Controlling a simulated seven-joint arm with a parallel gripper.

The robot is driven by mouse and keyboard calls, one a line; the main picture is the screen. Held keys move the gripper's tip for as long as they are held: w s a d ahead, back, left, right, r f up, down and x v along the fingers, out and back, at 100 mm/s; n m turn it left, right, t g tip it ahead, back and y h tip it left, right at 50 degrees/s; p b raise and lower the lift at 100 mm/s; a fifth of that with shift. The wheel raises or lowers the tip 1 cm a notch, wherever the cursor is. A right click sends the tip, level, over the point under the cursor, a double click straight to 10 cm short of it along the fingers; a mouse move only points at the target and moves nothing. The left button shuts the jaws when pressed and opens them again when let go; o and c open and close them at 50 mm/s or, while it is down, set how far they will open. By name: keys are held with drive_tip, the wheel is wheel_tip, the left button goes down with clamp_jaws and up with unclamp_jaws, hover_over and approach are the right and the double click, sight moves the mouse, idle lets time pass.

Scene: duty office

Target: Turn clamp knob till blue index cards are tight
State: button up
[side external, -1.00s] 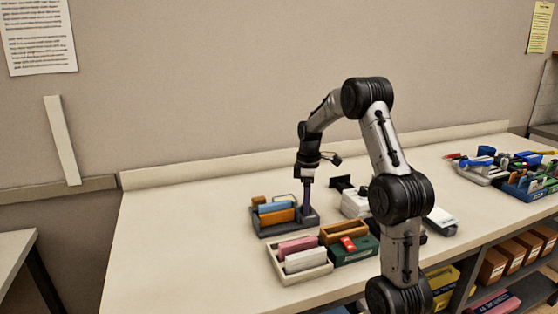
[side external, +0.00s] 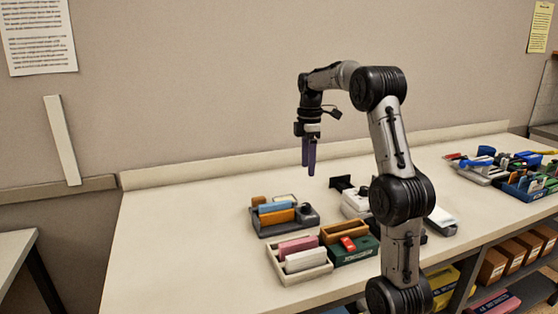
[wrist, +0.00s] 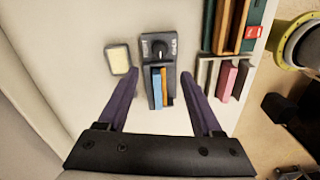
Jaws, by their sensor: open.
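The dark grey card clamp (side external: 312,219) sits on the table, with blue index cards (side external: 273,207) beside an orange block or card stack (side external: 277,216). Its dark round knob (side external: 304,207) is at the right end. In the wrist view the knob (wrist: 160,56) is at the far end of the clamp, and the blue cards (wrist: 157,88) stand nearer. I cannot tell whether the cards are tight. My gripper (side external: 309,171) points down above the clamp, clear of the knob, with nothing between its purple fingers. In the wrist view the fingers (wrist: 160,77) are spread on either side of the clamp.
A cream tray (side external: 281,270) with pink and white blocks stands in front of the clamp, next to a green box (side external: 346,256) and a brown wooden tray (side external: 328,239). White and black devices stand to the right. The table left of the clamp is clear.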

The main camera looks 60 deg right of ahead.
drive_tip(key=w+a+r+n+t, duration=0.1)
drive_tip(key=w+a+r+n, duration=0.15)
drive_tip(key=a+r, duration=0.55)
drive_tip(key=s+a+t, duration=0.1)
drive_tip(key=s+a, duration=0.1)
drive_tip(key=a, duration=0.5)
drive_tip(key=s+a+r+t+h, duration=0.1)
drive_tip(key=a, duration=0.6)
drive_tip(key=shift+s+r, duration=0.25)
drive_tip(key=shift+s, duration=0.1)
